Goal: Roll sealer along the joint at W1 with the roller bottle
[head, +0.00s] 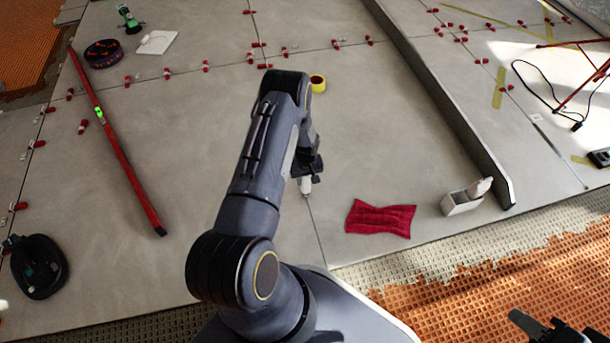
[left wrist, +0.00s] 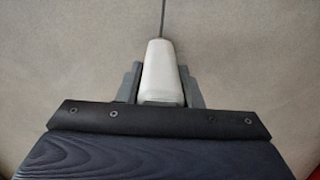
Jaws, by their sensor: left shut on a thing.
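My left gripper (head: 306,172) reaches down over the grey tiles in the head view. It is shut on the white roller bottle (head: 306,186), whose lower end shows just below the fingers. In the left wrist view the bottle (left wrist: 161,72) sits between the two grey fingers, its narrow end at the thin dark joint (left wrist: 163,20). The joint (head: 317,238) also runs on toward the near tile edge in the head view. I cannot tell whether the tip touches the floor. My right gripper (head: 546,328) is at the bottom right corner, partly cut off. No W1 label is readable.
A long grey upright strip (head: 450,110) stands at right. A red level (head: 115,150) lies at left. Yellow tape (head: 318,84) is behind my arm. Red clips line several joints.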

